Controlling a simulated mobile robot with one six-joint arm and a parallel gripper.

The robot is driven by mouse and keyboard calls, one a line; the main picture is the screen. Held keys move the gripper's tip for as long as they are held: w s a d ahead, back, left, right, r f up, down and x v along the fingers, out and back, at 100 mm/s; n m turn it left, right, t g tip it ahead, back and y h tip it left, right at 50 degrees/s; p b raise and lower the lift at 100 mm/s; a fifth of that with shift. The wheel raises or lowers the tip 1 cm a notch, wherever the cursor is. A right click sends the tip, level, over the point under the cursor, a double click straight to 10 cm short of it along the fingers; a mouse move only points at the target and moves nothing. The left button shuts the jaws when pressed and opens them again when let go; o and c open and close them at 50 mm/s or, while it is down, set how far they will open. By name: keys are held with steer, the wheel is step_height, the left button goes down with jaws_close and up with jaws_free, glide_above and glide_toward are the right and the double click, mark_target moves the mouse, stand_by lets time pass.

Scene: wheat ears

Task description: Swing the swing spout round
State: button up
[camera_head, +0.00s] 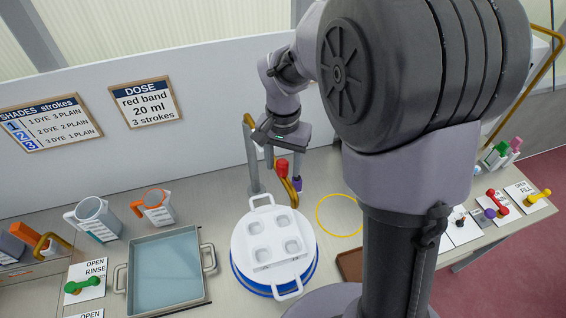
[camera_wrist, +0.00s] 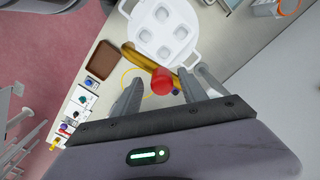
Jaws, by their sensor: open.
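The swing spout is a curved brass pipe (camera_head: 291,190) with a red knob (camera_head: 282,168) on it. In the wrist view the brass pipe (camera_wrist: 137,55) runs up and left from the red knob (camera_wrist: 162,82), toward the white tray. My gripper (camera_head: 283,160) is above the spout, pointing down. In the wrist view my gripper (camera_wrist: 159,78) is open, with its two fingers on either side of the red knob. I cannot tell whether a finger touches it. A small purple part shows beside the knob. The spout's base is partly hidden.
A white tray (camera_head: 249,228) with round recesses sits on a blue-rimmed disc (camera_head: 310,274) in front of the spout. A grey post (camera_head: 252,165) stands left of it. A yellow ring (camera_head: 318,216) marks the table at right. Jugs (camera_head: 96,218) and a blue basin (camera_head: 165,272) are left.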

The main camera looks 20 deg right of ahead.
steer(key=shift+w+a+f, duration=0.1)
steer(key=shift+w+f, duration=0.15)
steer(key=shift+s, duration=0.15)
steer(key=shift+c, duration=0.7)
jaws_close()
stand_by(0.4)
